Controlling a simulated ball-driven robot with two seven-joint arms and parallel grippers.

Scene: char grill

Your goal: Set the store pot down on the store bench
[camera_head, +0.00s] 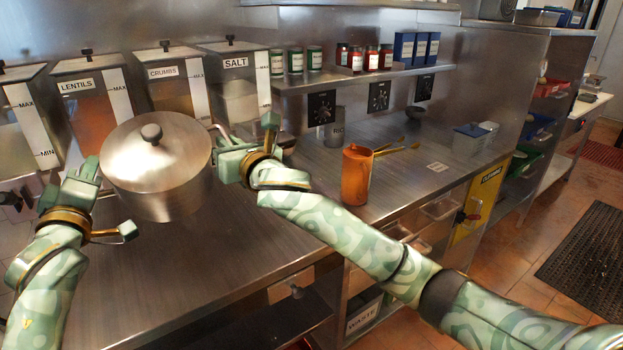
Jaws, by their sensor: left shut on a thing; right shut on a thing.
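The store pot (157,180) is a lidded steel pot with a round knob on top, seen at the left. My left gripper (92,185) is shut at the pot's left side, where a handle would be; the handle itself is hidden. My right gripper (222,148) is shut on the handle at the pot's right side. The pot is upright between the two grippers, over the steel bench (190,270). I cannot tell whether its base touches the bench.
Bins labelled lentils (95,105), crumbs (178,85) and salt (238,82) stand behind the pot. An orange container (356,175) stands on the bench to the right. A shelf (365,77) with jars and blue boxes is above. The bench front is clear.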

